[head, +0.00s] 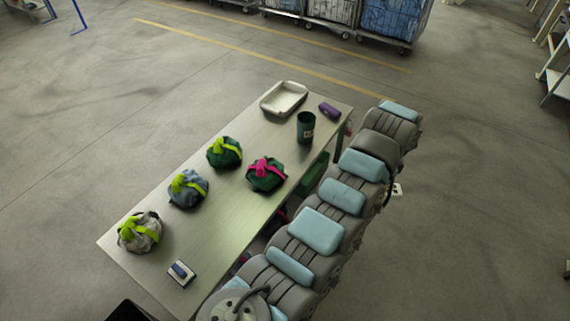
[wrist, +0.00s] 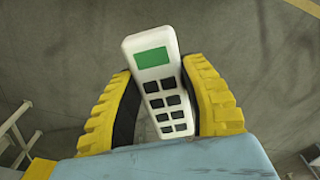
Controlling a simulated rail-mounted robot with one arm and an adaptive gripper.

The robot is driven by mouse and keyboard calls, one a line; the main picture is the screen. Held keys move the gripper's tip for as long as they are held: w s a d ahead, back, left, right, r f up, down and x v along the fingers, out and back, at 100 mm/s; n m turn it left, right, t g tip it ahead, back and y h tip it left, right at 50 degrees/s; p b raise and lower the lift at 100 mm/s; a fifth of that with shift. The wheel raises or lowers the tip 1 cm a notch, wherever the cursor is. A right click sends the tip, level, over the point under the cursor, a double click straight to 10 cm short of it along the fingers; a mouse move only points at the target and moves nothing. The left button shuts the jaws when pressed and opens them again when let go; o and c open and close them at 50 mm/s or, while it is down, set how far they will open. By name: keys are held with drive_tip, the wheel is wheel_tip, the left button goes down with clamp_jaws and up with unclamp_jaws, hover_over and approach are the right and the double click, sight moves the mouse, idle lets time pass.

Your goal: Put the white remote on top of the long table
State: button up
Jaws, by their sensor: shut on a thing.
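The white remote (wrist: 160,85), with a green screen and dark buttons, sits upright between the yellow-padded fingers of my gripper (wrist: 160,100) in the wrist view. My gripper is shut on its sides, and bare floor shows beyond it. In the head view, a small white thing (head: 397,189) shows past my arm, right of the table; it looks like the remote, but my fingers are not clear there. The long table (head: 225,205) has a pale top and runs from lower left to upper right. My arm hides part of its right side.
Several sling bags with bright straps, such as the grey one (head: 140,232), stand on the table. A white tray (head: 284,98), a dark green canister (head: 306,128) and a purple case (head: 329,110) are at its far end. A small blue-and-white item (head: 181,273) lies near. Bare tabletop shows between them.

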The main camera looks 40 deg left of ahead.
drive_tip(key=s+a+f+m+b, duration=0.3)
drive_tip(key=s+a+f, duration=0.3)
drive_tip(key=s+a, duration=0.45)
drive_tip(key=s+a+f+m+b, duration=0.2)
drive_tip(key=s+a+f, duration=0.3)
drive_tip(key=s+a, duration=0.5)
drive_tip(key=s+a+f+m+b, duration=0.15)
drive_tip(key=s+a+f, duration=0.3)
drive_tip(key=s, duration=0.45)
drive_tip(key=b, duration=1.1)
approach(228, 221)
drive_tip(key=shift+s+d+f, duration=0.15)
drive_tip(key=shift+d+f, duration=0.2)
drive_tip(key=shift+d, duration=0.2)
drive_tip(key=shift+s+d+f, duration=0.15)
drive_tip(key=shift+d+f, duration=0.15)
drive_tip(key=shift+d, duration=0.25)
drive_tip(key=shift+a+f+n, duration=0.25)
drive_tip(key=shift+a+f, duration=0.35)
drive_tip(key=shift+f, duration=0.25)
drive_tip(key=shift+w+a, duration=0.1)
drive_tip(key=shift+a, duration=0.1)
drive_tip(key=shift+w+a+f, duration=0.15)
drive_tip(key=shift+a+f, duration=0.15)
drive_tip(key=shift+f, duration=0.1)
